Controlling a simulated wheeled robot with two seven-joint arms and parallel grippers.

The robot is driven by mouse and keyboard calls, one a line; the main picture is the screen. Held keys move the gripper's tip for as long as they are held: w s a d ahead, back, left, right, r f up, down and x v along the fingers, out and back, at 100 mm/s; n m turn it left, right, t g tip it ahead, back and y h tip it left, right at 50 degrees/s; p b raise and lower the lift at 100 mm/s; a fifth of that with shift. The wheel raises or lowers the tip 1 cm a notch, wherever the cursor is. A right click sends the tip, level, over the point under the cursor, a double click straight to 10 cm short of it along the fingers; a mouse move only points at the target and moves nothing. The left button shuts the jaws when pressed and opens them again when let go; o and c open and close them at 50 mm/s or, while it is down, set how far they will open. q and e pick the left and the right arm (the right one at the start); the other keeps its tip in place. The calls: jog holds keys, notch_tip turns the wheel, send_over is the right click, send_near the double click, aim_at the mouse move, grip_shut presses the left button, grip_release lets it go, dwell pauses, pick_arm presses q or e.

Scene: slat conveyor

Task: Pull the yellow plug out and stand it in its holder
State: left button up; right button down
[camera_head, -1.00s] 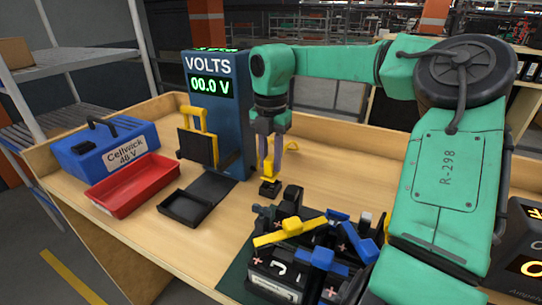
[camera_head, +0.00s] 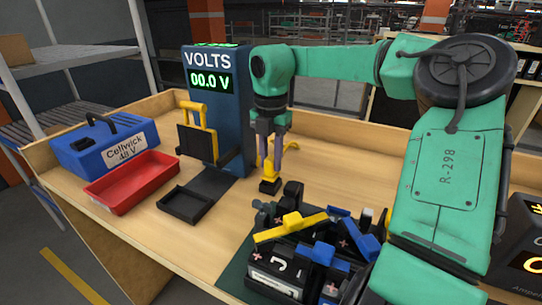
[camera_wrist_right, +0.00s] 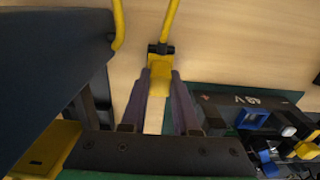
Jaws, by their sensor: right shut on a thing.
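My right gripper (camera_head: 270,166) is shut on the yellow plug (camera_wrist_right: 160,76), pointing down over the bench just right of the voltmeter column. In the right wrist view the plug's yellow body lies between the fingertips (camera_wrist_right: 160,82). A small black block (camera_head: 270,186) is directly below the plug, at its lower end. I cannot tell whether this is the plug's own end or a separate holder. A yellow cable (camera_wrist_right: 169,20) runs away beyond it. My left gripper is not in view.
The blue voltmeter (camera_head: 213,78) reads 00.0 V. A black tray (camera_head: 186,205), a red bin (camera_head: 131,182) and a blue battery (camera_head: 95,150) are left. A battery pack with yellow and blue bars (camera_head: 289,229) stands in front. Bare bench (camera_head: 340,170) lies right of the gripper.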

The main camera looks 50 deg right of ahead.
jog(key=shift+f+b, duration=0.35)
jog(key=shift+f, duration=0.25)
jog(key=c, duration=0.6)
grip_release()
jog(key=shift+r, duration=0.1)
notch_tip(320, 180, up, 14)
jog(key=shift+r+p, duration=0.25)
jog(key=shift+p, duration=0.4)
